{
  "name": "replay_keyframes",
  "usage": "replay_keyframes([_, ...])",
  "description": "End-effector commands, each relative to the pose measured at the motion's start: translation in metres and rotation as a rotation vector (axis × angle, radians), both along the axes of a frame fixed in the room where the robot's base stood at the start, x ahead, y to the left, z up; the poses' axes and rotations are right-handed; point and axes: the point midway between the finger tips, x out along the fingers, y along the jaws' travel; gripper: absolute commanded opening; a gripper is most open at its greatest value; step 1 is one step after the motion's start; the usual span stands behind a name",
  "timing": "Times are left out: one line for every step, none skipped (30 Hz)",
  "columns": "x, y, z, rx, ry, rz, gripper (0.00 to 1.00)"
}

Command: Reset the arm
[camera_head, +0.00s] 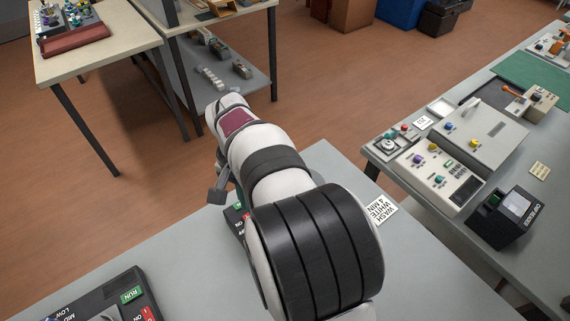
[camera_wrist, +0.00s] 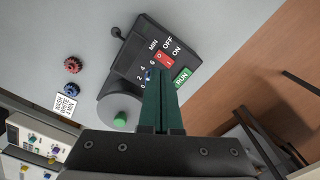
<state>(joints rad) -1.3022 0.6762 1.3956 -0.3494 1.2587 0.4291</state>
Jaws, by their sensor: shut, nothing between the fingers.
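My gripper (camera_wrist: 161,75) shows in the wrist view with its dark green fingers together and nothing between them. It is above a dark timer box (camera_wrist: 155,55) with a MIN dial, a red OFF/ON switch (camera_wrist: 168,60) and a green RUN button (camera_wrist: 182,77). The fingers cover part of the box's front, and I cannot tell the gap between them. In the head view my arm hides most of this box, and only a small part (camera_head: 237,218) shows beside it.
A red gear (camera_wrist: 73,65), a blue gear (camera_wrist: 71,89) and a "WASH WHITE 4 MIN" card (camera_wrist: 66,104) lie near the box. Another control box (camera_head: 110,298) stands at front left. A bench with devices (camera_head: 480,135) is at right. The grey table's front right (camera_head: 430,285) is clear.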

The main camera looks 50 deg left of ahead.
Motion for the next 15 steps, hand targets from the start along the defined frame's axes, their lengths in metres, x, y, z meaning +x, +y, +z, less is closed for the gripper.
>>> replay_keyframes([0.000, 0.000, 0.000, 0.000, 0.000, -0.001, 0.00])
replay_keyframes([0.002, -0.002, 0.001, 0.000, 0.000, -0.005, 0.00])
replay_keyframes([0.009, -0.007, 0.005, 0.001, 0.002, -0.020, 0.00])
replay_keyframes([0.018, -0.015, 0.010, 0.002, 0.004, -0.040, 0.00])
replay_keyframes([0.030, -0.027, 0.018, 0.004, 0.008, -0.068, 0.00])
replay_keyframes([0.050, -0.049, 0.030, 0.007, 0.014, -0.117, 0.00])
replay_keyframes([0.065, -0.071, 0.041, 0.010, 0.020, -0.163, 0.00])
replay_keyframes([0.081, -0.097, 0.051, 0.014, 0.026, -0.214, 0.00])
replay_keyframes([0.098, -0.135, 0.065, 0.019, 0.035, -0.286, 0.00])
replay_keyframes([0.106, -0.165, 0.074, 0.023, 0.044, -0.343, 0.00])
replay_keyframes([0.112, -0.196, 0.082, 0.029, 0.052, -0.402, 0.00])
replay_keyframes([0.114, -0.238, 0.091, 0.040, 0.060, -0.481, 0.00])
replay_keyframes([0.111, -0.269, 0.096, 0.048, 0.066, -0.542, 0.00])
replay_keyframes([0.104, -0.298, 0.099, 0.056, 0.073, -0.604, 0.00])
replay_keyframes([0.090, -0.333, 0.101, 0.070, 0.081, -0.685, 0.00])
